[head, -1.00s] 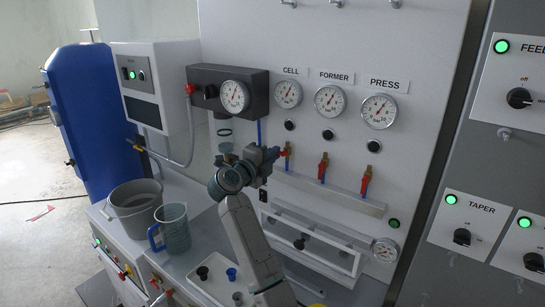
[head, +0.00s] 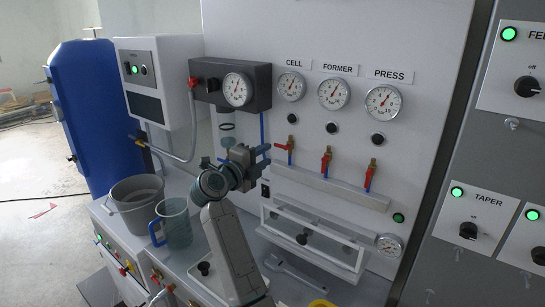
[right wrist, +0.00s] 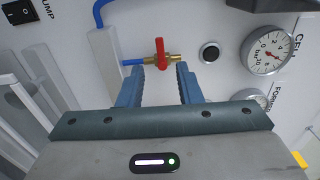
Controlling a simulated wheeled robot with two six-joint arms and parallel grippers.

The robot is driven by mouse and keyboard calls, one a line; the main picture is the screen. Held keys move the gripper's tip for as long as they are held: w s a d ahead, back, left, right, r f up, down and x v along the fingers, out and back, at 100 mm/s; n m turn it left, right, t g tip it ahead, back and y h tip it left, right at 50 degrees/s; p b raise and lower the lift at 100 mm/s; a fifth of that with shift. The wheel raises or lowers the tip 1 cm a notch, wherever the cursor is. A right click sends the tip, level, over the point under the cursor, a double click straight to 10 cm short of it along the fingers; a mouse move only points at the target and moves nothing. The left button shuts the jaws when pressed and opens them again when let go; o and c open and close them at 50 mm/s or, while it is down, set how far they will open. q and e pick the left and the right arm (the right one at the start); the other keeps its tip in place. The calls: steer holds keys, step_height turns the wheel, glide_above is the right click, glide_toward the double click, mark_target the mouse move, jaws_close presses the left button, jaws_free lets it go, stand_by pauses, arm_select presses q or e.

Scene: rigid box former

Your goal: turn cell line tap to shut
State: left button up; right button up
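The cell line tap (head: 290,150) is the leftmost of three brass taps with red handles on the white panel, below the CELL gauge (head: 291,86). Its handle points left, across the line. In the right wrist view the red handle (right wrist: 160,53) stands across the brass body, with a blue hose joined to one end. My right gripper (head: 264,156) is just left of this tap. Its two blue fingers (right wrist: 159,84) are open and empty, with the handle ahead of and between their tips, apart from them. My left gripper is not in view.
The former tap (head: 326,161) and press tap (head: 370,175) stand to the right, handles along their lines. A clear-fronted box (head: 312,243) juts out below. A grey bucket (head: 136,198) and a measuring jug (head: 175,222) stand on the left of the bench.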

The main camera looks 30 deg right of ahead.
steer(key=shift+b+v, duration=0.7)
steer(key=shift+v, duration=2)
